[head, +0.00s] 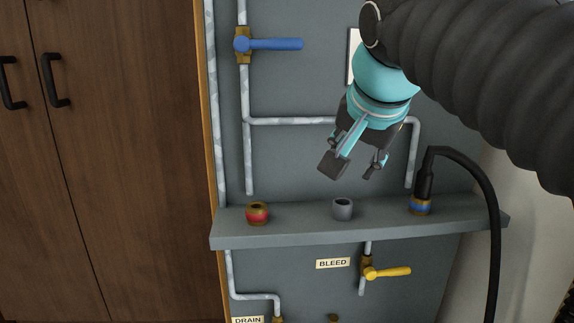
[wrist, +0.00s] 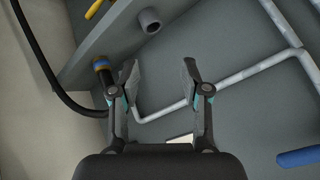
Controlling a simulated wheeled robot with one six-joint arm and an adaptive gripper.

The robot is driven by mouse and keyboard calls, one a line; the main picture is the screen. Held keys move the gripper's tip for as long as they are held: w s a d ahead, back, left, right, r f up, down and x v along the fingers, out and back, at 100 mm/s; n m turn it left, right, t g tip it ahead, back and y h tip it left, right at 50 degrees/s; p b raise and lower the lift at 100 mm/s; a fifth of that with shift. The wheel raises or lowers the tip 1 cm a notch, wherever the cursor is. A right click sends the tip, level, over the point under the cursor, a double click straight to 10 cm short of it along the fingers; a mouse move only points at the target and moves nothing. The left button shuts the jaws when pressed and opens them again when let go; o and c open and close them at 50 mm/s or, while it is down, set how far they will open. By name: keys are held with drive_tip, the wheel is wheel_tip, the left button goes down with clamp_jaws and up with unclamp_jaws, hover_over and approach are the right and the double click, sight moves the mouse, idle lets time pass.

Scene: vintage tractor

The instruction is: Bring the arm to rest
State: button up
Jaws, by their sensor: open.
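My gripper (head: 353,166) is open and empty. In the head view it hangs above the grey shelf (head: 290,231), tilted down and to the left, in front of the grey panel. In the wrist view the two fingers (wrist: 159,75) stand apart with nothing between them. My arm reaches in from the upper right of the head view and hides part of the panel.
On the shelf stand a red-banded socket (head: 257,213), a grey socket (head: 343,208) and a blue-banded socket (head: 420,206) with a black hose plugged in. A blue-handled valve (head: 268,44) is above, a yellow-handled valve (head: 387,272) below. A wooden cabinet (head: 110,160) stands left.

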drive_tip(key=s+d+f+n+g, duration=0.1)
drive_tip(key=s+f, duration=0.3)
drive_tip(key=f, duration=0.5)
drive_tip(key=s+d+f+n, duration=0.3)
drive_tip(key=s+f, duration=0.1)
drive_tip(key=f, duration=0.6)
drive_tip(key=s+d+f+n+g, duration=0.1)
drive_tip(key=s+f+n, duration=0.1)
drive_tip(key=s+f, duration=0.3)
wheel_tip(320, 180, down, 4)
drive_tip(key=shift+d+f+n+g, duration=0.2)
drive_tip(key=shift+d+n+g, duration=0.1)
drive_tip(key=shift+d, duration=0.1)
